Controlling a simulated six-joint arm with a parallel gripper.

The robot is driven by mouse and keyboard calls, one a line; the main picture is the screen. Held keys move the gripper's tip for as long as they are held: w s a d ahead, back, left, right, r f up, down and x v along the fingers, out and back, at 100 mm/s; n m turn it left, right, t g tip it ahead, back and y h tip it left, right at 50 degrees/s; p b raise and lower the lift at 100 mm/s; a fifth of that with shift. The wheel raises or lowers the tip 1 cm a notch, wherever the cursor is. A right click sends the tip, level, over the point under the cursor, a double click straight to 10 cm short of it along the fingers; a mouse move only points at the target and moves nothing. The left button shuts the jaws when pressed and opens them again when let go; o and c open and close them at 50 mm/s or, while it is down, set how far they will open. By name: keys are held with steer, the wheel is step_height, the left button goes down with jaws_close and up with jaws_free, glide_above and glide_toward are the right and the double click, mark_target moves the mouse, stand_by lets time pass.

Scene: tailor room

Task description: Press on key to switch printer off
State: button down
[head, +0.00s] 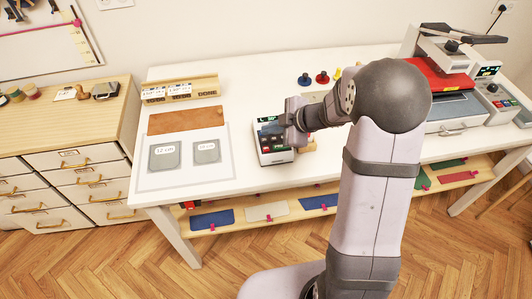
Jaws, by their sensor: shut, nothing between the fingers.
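The printer (276,157) is a small white box with a dark top, near the front of the white table, mid-picture. Its top has a lit display (268,120) at the back and small coloured keys towards the front, one red and one green. The lettering on the keys is too small to read. My gripper (276,129) is shut and empty, over the right part of the printer's top. I cannot tell whether the fingertips touch a key. The gripper and arm hide the printer's right side and part of its top.
A brown leather piece (174,121) and two grey templates (165,155) lie left of the printer. A wooden rack (205,85) stands behind them. Several coloured stamps (305,78) stand behind the printer. A red press machine (440,77) is at the right.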

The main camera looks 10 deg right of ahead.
mark_target(269, 150)
step_height(269, 150, down, 3)
steer(key=b, duration=0.2)
steer(key=shift+f+b, duration=0.2)
steer(key=shift+b, duration=0.2)
steer(key=shift+f+b, duration=0.55)
steer(key=shift+f, duration=0.35)
steer(key=shift+f, duration=0.9)
stand_by(1.7)
steer(key=shift+r, duration=0.15)
steer(key=shift+r+p, duration=0.75)
steer(key=shift+p, duration=0.15)
step_height(269, 150, up, 5)
steer(key=p, duration=0.5)
steer(key=shift+p, duration=0.35)
stand_by(0.6)
